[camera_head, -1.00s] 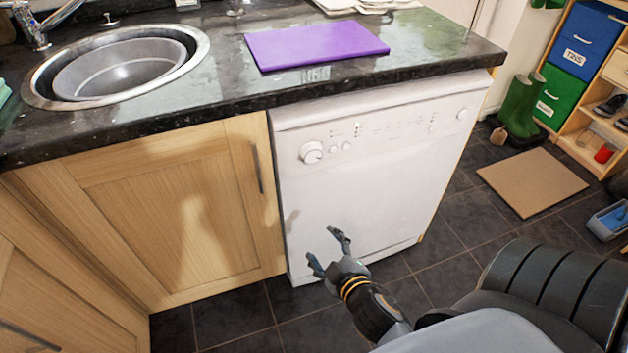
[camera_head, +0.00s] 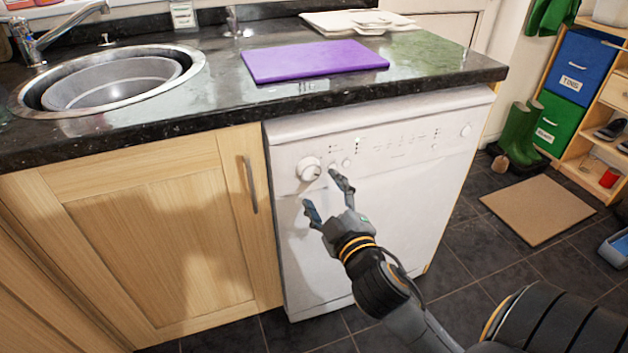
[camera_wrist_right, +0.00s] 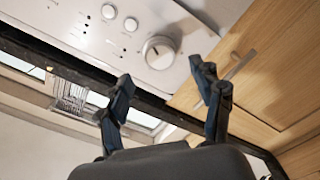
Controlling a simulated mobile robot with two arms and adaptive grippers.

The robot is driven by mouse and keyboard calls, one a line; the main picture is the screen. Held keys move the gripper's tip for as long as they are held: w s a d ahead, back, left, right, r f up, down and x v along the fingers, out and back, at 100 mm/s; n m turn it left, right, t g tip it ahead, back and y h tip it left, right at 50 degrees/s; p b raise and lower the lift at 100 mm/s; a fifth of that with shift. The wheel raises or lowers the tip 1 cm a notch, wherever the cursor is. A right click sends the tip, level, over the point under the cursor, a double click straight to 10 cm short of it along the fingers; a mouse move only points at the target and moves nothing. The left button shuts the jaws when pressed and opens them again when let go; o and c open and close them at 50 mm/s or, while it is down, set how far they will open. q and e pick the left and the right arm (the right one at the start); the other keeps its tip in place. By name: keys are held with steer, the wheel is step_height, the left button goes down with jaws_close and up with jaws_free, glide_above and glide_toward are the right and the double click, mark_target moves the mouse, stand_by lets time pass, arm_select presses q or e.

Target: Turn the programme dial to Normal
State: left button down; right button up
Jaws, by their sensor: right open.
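The white dishwasher (camera_head: 395,195) stands under the worktop. Its programme dial (camera_head: 308,169) is a round white knob at the upper left of the front panel, with small round buttons beside it. My right gripper (camera_head: 325,193) is open and empty, just below the dial in the head view, with its fingers pointing up toward it. In the right wrist view the dial (camera_wrist_right: 159,52) shows a dark pointer line, and the open fingers (camera_wrist_right: 165,95) are apart from it. The dial's markings are too small to read. My left gripper is not in view.
The dark granite worktop (camera_head: 225,105) overhangs the panel and carries a purple board (camera_head: 315,61) and a sink (camera_head: 110,85). A wooden cupboard with a metal handle (camera_head: 251,185) is left of the dishwasher. Green boots (camera_head: 520,135) and a mat (camera_head: 538,209) are on the floor at right.

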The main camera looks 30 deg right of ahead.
mark_target(312, 174)
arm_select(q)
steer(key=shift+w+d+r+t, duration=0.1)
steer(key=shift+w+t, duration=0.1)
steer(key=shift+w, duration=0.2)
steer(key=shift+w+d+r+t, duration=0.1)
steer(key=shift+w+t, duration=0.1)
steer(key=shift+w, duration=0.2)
arm_select(e)
steer(key=shift+x, duration=2.75)
steer(key=c, duration=1.1)
